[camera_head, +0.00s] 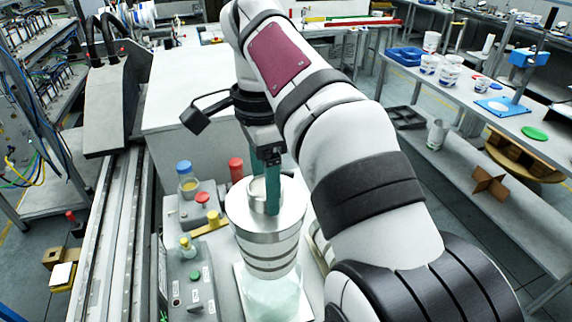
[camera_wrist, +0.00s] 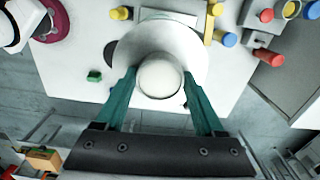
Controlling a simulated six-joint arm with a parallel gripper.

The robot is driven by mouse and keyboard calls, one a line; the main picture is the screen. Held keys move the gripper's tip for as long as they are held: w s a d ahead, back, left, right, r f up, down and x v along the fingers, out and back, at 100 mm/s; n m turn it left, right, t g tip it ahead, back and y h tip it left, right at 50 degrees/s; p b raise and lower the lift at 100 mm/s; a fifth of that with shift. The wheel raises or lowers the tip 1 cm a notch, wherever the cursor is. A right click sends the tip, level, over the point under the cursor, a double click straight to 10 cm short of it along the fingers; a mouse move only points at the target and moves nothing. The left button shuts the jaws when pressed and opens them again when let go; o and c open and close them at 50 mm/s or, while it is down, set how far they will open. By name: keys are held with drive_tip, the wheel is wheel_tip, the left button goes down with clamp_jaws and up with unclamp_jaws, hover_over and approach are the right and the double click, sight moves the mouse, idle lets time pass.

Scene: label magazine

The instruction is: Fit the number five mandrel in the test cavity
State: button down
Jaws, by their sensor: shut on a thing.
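A metallic, stepped round piece, apparently the mandrel (camera_head: 264,238), stands roughly upright with a wide banded body and a narrower neck on top. My gripper (camera_head: 265,192) has its teal fingers on either side of that neck and is shut on it. In the wrist view, the fingers (camera_wrist: 160,88) flank the pale round neck, with the wide pale flange of the mandrel (camera_wrist: 188,45) beyond. No number is readable on it. Directly below is a translucent, pale green body (camera_head: 272,303) on a white plate. Whether the mandrel touches or enters it cannot be told. I cannot identify the test cavity.
Red, blue and yellow capped pegs (camera_head: 236,169) stand close by on the left. A grey control box (camera_head: 193,284) with buttons sits left of the mandrel. A long metal rail (camera_head: 122,235) runs further left. A side bench (camera_head: 540,155) holds tubs.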

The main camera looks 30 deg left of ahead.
drive_tip(key=shift+f, duration=8.85)
unclamp_jaws()
drive_tip(key=shift+f, duration=0.1)
